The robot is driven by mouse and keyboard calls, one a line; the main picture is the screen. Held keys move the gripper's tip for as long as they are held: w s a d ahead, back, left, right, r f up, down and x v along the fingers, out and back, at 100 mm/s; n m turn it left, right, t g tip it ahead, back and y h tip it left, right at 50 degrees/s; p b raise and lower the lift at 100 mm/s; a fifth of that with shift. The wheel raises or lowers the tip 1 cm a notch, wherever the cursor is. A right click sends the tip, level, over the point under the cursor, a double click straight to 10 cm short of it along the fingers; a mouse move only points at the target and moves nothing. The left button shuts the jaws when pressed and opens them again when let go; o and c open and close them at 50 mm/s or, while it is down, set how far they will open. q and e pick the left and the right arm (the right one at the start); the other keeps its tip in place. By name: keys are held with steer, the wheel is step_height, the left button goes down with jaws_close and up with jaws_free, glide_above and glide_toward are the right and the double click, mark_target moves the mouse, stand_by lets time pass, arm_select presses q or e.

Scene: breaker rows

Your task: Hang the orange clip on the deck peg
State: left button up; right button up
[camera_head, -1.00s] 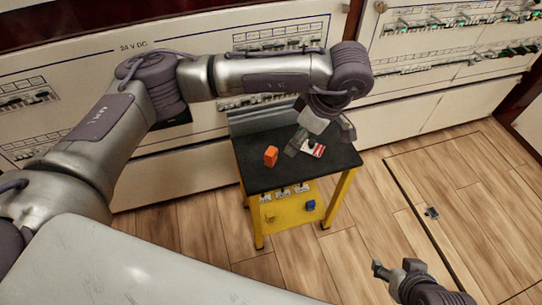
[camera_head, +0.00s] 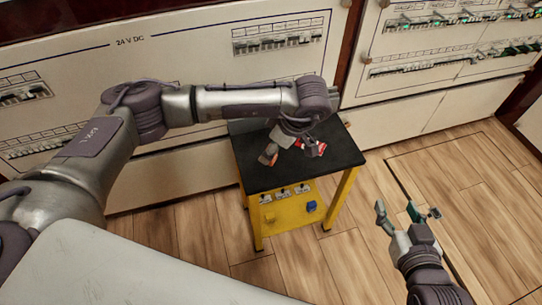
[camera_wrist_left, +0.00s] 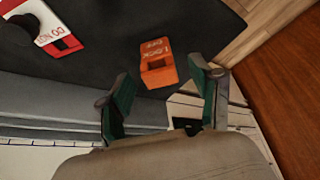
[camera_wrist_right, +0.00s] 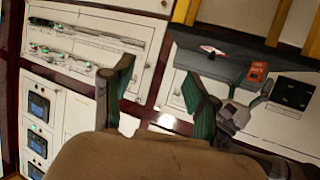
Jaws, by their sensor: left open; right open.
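The orange clip (camera_wrist_left: 157,63) lies on the black top of the small yellow cart (camera_head: 262,182). It also shows in the right wrist view (camera_wrist_right: 258,72). My left gripper (camera_wrist_left: 160,88) is open, with the clip just ahead of its fingertips and roughly between them. In the head view this gripper (camera_head: 290,150) hides most of the clip. A dark round knob (camera_wrist_left: 15,29), which may be the deck peg, stands by a red and white tag (camera_wrist_left: 55,32) on the top. My right gripper (camera_head: 408,212) is open and empty, above the floor right of the cart.
A blue block (camera_head: 311,206) and a yellow block sit on the cart's lower yellow panel (camera_head: 290,222), under several labels. White breaker cabinets (camera_head: 200,55) stand behind the cart. The wooden floor (camera_head: 370,260) to the right is free.

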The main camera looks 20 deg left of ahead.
arm_select(q)
steer(key=shift+a+f, duration=0.25)
steer(key=shift+f, duration=0.45)
arm_select(e)
steer(key=shift+w+a+r+t, duration=0.1)
steer(key=shift+w+r+t, duration=0.1)
steer(key=shift+r, duration=0.2)
steer(key=shift+w+a+r+t, duration=0.1)
steer(key=shift+w+r+t, duration=0.1)
steer(key=shift+r, duration=0.15)
arm_select(q)
steer(key=shift+c, duration=0.3)
jaws_close()
steer(key=shift+r, duration=0.15)
